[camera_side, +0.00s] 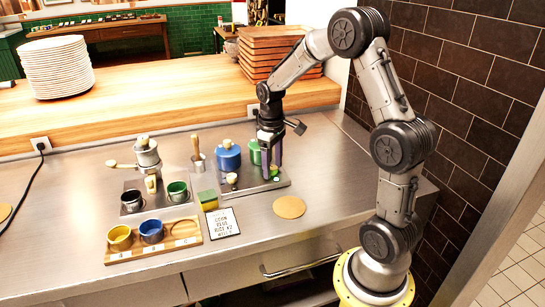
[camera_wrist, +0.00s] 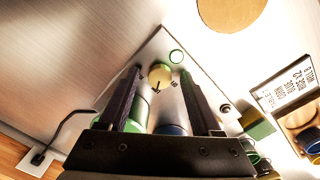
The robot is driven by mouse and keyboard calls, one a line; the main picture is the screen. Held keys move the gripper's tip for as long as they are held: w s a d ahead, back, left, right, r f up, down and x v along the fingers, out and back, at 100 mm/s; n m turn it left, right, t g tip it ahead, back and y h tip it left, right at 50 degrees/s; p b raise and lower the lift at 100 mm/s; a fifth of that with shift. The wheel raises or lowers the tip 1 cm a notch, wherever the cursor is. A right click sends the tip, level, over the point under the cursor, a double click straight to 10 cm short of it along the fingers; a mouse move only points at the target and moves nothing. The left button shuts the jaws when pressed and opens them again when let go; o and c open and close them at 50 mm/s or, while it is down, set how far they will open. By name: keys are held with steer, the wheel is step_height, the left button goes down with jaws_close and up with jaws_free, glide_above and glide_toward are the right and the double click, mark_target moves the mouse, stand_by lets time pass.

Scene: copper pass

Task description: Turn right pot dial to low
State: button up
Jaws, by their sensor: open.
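The two-pot cooker (camera_side: 246,193) stands on the steel counter, with a blue pot (camera_side: 228,156) on its left and a green pot (camera_side: 254,152) on its right. The cream left dial (camera_side: 232,179) shows in front of the blue pot. My gripper (camera_side: 268,177) points down in front of the green pot and hides the right dial in the side view. In the wrist view, the cream right dial (camera_wrist: 160,74) lies between the open fingers of my gripper (camera_wrist: 160,78).
A green-and-yellow sponge (camera_side: 208,200), a printed card (camera_side: 222,223) and a round tan disc (camera_side: 290,207) lie near the cooker. A wooden tray with cups (camera_side: 180,243) is at front left. Stacked wooden trays (camera_side: 270,48) stand on the shelf behind.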

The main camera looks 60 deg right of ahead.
mark_target(272, 168)
step_height(272, 168, up, 14)
steer(key=shift+a, duration=0.25)
steer(key=shift+w+f, duration=0.1)
steer(key=s+a+r+n+t, duration=0.1)
steer(key=s+a+r, duration=0.2)
steer(key=a, duration=0.3)
steer(key=s+a+r+n+t, duration=0.1)
steer(key=s+a+r+t, duration=0.15)
steer(key=a+r, duration=0.2)
steer(key=s+a+f+t, duration=0.2)
steer(key=s+a+f, duration=0.5)
steer(key=s, duration=0.5)
steer(key=shift+a+f+m, duration=0.25)
steer(key=shift+f+m, duration=0.05)
steer(key=shift+f, duration=0.25)
